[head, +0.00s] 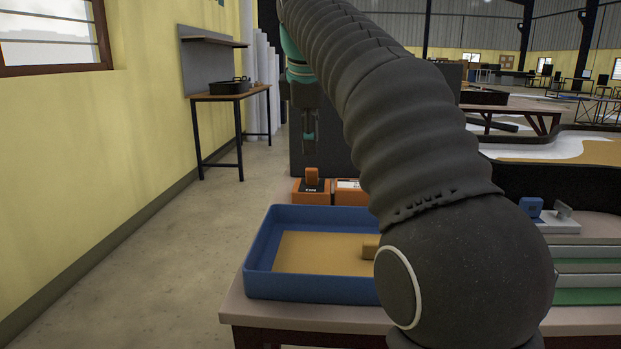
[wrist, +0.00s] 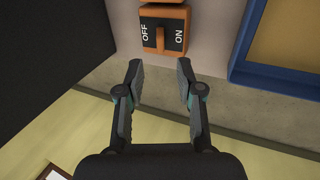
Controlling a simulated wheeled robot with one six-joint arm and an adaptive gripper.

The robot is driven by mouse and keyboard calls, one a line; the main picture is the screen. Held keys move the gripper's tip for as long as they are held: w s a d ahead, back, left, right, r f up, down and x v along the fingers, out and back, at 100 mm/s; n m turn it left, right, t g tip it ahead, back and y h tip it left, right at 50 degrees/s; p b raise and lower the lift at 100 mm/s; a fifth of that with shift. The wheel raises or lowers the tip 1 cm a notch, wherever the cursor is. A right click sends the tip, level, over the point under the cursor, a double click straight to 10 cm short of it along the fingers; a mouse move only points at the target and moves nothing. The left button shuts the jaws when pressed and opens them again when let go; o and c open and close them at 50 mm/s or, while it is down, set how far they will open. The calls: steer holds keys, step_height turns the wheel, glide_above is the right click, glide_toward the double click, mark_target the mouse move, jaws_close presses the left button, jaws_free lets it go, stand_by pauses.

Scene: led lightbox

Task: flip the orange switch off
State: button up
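The orange switch (head: 312,196) sits on the table behind the blue tray in the head view. The lever's tilt is hard to tell. My gripper (wrist: 160,68) is open and empty, its fingertips apart just below the switch in the picture. In the head view my gripper (head: 309,128) hangs above the switch, partly against a dark panel.
A second orange box (head: 350,197) stands just right of the switch. A blue tray (head: 258,283) with a tan bottom is in front, also showing in the wrist view (wrist: 242,40). The dark panel (head: 338,155) rises behind. Floor lies left of the table.

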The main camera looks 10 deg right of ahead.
mark_target(312, 169)
steer(key=b+x, duration=0.2)
steer(key=x, duration=0.6)
steer(key=shift+f, duration=0.3)
jaws_close()
